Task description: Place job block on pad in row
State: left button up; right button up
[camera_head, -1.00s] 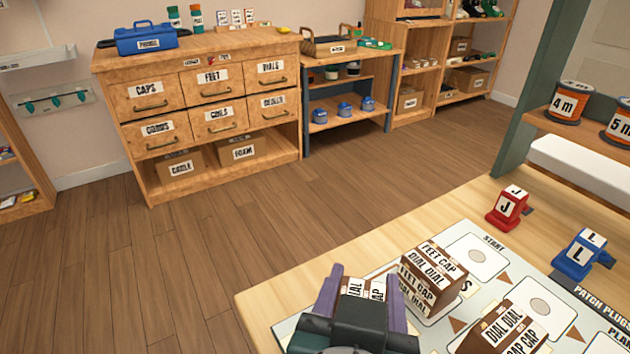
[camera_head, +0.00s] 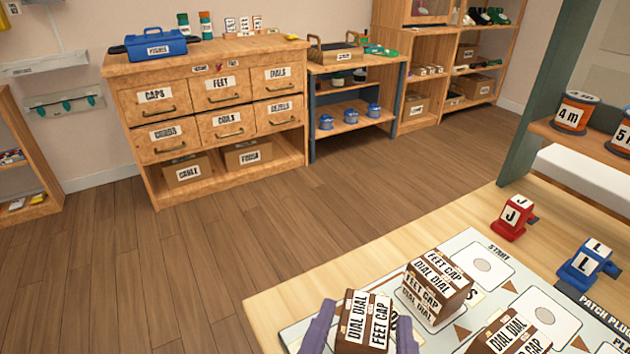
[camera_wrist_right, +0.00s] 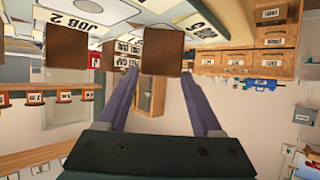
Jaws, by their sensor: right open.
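A brown block (camera_head: 364,322) with white DIAL and FEET CAP labels stands on the pale printed board (camera_head: 463,243) at the bottom of the head view. My right gripper (camera_head: 366,314) is open, one purple finger on either side of this block; contact cannot be told. The wrist view shows a plain brown face of a block (camera_wrist_right: 160,52) at the open fingertips (camera_wrist_right: 160,74). A second labelled block (camera_head: 437,289) stands just beyond, and a third (camera_head: 510,335) is at the bottom edge. White pads (camera_head: 484,266) (camera_head: 546,314) lie in a row from START. My left gripper is out of view.
A red J plug (camera_head: 514,217) and a blue L plug (camera_head: 588,261) stand on the table right of the board. Cable spools (camera_head: 574,113) sit on a shelf at the right. The wooden table (camera_head: 395,250) is bare along its far left edge.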

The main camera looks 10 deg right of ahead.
jog(key=v, duration=0.7)
jog(key=shift+w+d, duration=0.1)
